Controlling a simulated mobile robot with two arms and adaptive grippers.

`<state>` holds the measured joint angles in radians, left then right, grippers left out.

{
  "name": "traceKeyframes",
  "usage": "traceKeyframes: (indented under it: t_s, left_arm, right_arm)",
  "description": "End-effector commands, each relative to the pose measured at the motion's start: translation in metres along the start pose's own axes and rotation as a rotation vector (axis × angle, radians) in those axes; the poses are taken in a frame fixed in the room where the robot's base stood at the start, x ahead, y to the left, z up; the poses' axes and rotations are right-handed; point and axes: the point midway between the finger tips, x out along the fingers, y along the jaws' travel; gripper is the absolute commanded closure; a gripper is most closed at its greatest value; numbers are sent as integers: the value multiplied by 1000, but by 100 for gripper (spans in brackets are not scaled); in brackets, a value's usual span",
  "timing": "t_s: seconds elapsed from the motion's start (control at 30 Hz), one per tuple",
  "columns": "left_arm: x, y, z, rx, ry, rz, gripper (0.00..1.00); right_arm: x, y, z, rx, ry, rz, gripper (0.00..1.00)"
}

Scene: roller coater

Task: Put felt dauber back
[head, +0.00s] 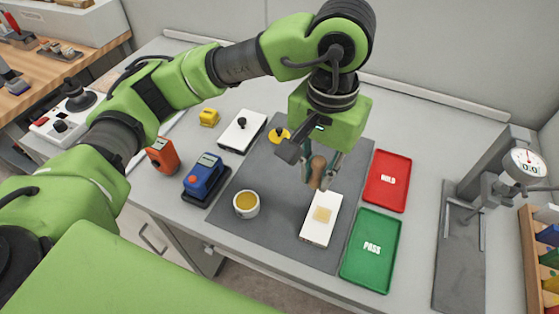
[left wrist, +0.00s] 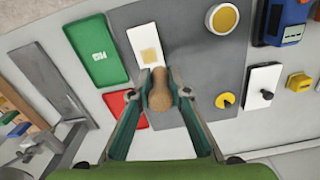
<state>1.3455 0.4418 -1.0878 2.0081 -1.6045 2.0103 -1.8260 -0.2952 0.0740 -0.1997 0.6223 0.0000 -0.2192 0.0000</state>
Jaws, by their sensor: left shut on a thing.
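The felt dauber (head: 318,169) shows as a rounded wooden handle between the fingers of my left gripper (head: 319,181). My left gripper is shut on it and holds it over the grey mat, near the far end of a white block (head: 313,232) with a yellowish square on top. In the left wrist view the dauber (left wrist: 160,97) sits between the two fingers, its round handle end toward the camera. Its felt end is hidden, so I cannot tell whether it touches anything. My right gripper is not in view.
A cup of amber liquid (head: 246,203) stands on the grey mat (head: 279,235). A red HOLD tray (head: 388,195) and green PASS tray (head: 371,263) lie to the right, then a dial gauge stand (head: 460,240). Blue (head: 203,177) and orange (head: 162,155) devices stand left.

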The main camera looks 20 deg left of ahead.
Motion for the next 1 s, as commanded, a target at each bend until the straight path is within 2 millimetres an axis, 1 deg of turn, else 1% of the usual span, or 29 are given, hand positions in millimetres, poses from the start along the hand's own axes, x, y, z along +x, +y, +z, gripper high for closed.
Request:
traceKeyframes:
  t_s: [0.13, 0.37, 0.5, 0.63, 0.83, 0.9, 1.0]
  left_arm:
    - [10, -20, -18, -8, -8, 4, 100]
    - [36, -61, -57, -8, -9, 3, 100]
    - [63, -77, -73, -5, -9, 1, 100]
    - [80, -87, -83, -3, -6, 0, 100]
    - [93, -93, -90, -2, -4, 1, 100]
    - [100, -97, -93, -1, -6, 1, 100]
    - [112, -96, -92, -1, -6, 2, 100]
  right_arm:
    - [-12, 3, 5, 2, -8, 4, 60]
    - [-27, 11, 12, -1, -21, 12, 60]
    - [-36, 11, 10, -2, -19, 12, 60]
    - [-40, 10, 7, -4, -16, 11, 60]
    - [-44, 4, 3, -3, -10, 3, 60]
    - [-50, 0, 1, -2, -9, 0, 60]
    - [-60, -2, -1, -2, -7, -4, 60]
